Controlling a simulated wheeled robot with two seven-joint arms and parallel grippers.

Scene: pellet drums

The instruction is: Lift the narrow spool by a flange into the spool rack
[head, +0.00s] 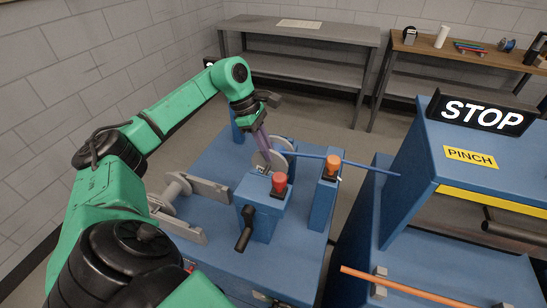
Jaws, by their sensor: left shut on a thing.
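The narrow spool (285,151), with pale grey round flanges, is at the far part of the blue machine top, just behind a blue block. My left gripper (265,160) comes down from above, its purple fingers shut on a flange at the spool's left side. The fingers and the block hide part of the spool, so I cannot tell whether it touches the surface below. What looks like the spool rack (210,190), grey side plates with a grey cylindrical part at its left end, is on the blue top to the left. My right gripper is not in view.
The blue block (262,195) carries a red knob (279,182) and a black handle (244,235). A blue post (323,195) with an orange knob (333,163) and a blue rod (365,164) stand right of the spool. A STOP sign (482,114) is farther right.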

